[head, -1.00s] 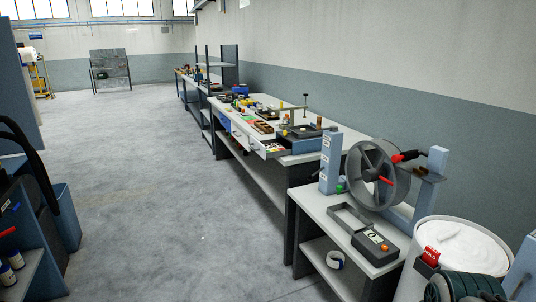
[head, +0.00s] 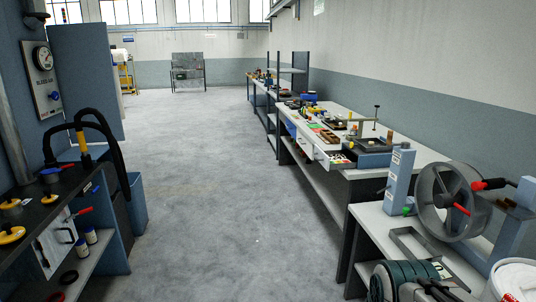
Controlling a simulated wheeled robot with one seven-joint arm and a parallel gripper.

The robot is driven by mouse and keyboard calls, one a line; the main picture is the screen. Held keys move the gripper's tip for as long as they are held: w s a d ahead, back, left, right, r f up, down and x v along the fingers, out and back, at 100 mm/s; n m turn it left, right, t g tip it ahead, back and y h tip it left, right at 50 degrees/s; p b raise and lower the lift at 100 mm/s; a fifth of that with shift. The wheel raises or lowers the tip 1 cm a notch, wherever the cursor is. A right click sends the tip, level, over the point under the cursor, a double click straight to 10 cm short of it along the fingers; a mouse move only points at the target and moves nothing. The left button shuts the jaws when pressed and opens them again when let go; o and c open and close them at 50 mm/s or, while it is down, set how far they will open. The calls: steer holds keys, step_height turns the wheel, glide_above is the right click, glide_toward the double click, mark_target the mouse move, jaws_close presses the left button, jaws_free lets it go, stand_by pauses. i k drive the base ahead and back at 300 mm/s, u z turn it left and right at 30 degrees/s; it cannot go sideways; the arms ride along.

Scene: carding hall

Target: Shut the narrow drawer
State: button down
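A drawer (head: 321,158) with a pale front stands pulled out from the near end of the long workbench (head: 432,157), on its aisle side. Small coloured items show inside it. Another pale front (head: 304,142) lies just beyond it along the bench edge; whether that one is open is too small to tell.
A low bench (head: 376,226) with a grey wheel (head: 447,201) and a blue post (head: 400,182) stands at the near right. A dark bench (head: 62,210) with a hose and bottles stands at left. The grey floor (head: 210,215) between is clear.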

mark_target(336, 159)
steer(key=u, duration=0.6)
steer(key=i, duration=2.75)
steer(key=z, duration=1.5)
steer(key=i, duration=0.55)
steer(key=z, duration=0.4)
